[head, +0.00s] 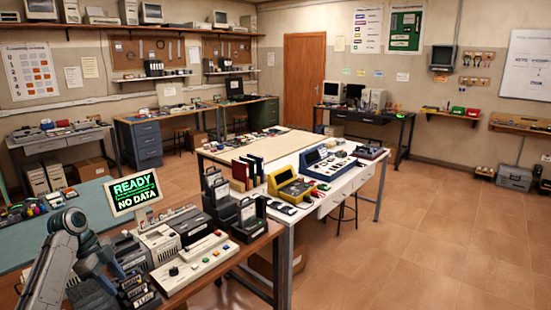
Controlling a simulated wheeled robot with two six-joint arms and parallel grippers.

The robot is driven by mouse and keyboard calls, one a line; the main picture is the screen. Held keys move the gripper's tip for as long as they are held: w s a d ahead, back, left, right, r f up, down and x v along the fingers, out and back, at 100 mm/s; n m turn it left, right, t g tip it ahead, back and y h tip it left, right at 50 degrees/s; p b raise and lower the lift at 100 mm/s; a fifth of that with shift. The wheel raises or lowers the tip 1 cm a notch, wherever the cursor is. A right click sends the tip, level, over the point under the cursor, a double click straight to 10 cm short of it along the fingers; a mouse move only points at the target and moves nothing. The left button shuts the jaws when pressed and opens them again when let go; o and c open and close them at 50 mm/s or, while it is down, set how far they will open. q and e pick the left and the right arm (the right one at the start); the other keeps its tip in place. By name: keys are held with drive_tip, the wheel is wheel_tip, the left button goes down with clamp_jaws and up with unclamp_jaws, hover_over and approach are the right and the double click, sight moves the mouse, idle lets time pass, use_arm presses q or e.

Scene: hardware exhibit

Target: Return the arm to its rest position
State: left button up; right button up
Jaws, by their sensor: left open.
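My left arm comes in from the lower left, bends at a grey joint and reaches down over the near table (255,243). My left gripper (108,274) is small and dark here, low at the left among the devices, and its jaws are open. I cannot tell whether it touches anything. Just right of it stand grey box-shaped devices (160,243) and a pale console with coloured buttons (200,262). My right gripper is not in view.
A sign reading "READY NO DATA" (134,192) stands behind my left arm. Black upright holders (248,222) stand at the near table's right end. Beyond is a white table (345,188) with a yellow device (289,186) and a blue device (328,163). The floor at right is clear.

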use_arm(q)
drive_tip(key=s+d+f+n+y+b, duration=0.1)
drive_tip(key=s+f+n, duration=0.35)
drive_tip(key=f, duration=1.05)
drive_tip(key=s+d+f+n+y+b, duration=0.1)
drive_tip(key=s+f+n, duration=0.3)
drive_tip(key=f, duration=1.1)
drive_tip(key=s+d+f+n+y+b, duration=0.15)
drive_tip(key=s+f, duration=0.35)
drive_tip(key=f, duration=1)
drive_tip(key=s+d+f+n+y+b, duration=0.15)
drive_tip(key=s+f+n, duration=0.25)
drive_tip(key=s+f, duration=1.4)
drive_tip(key=s+d+f+n, duration=0.1)
drive_tip(key=s+d+f, duration=0.1)
drive_tip(key=s, duration=0.7)
drive_tip(key=s+d+f+n+b, duration=0.1)
drive_tip(key=s+d+f, duration=0.2)
drive_tip(key=s, duration=0.6)
drive_tip(key=s+d+f, duration=0.2)
drive_tip(key=s+f, duration=0.1)
drive_tip(key=s, duration=0.6)
drive_tip(key=shift+d+n+t+b, duration=0.15)
drive_tip(key=shift+n+t+b, duration=0.15)
drive_tip(key=shift+n+t, duration=0.1)
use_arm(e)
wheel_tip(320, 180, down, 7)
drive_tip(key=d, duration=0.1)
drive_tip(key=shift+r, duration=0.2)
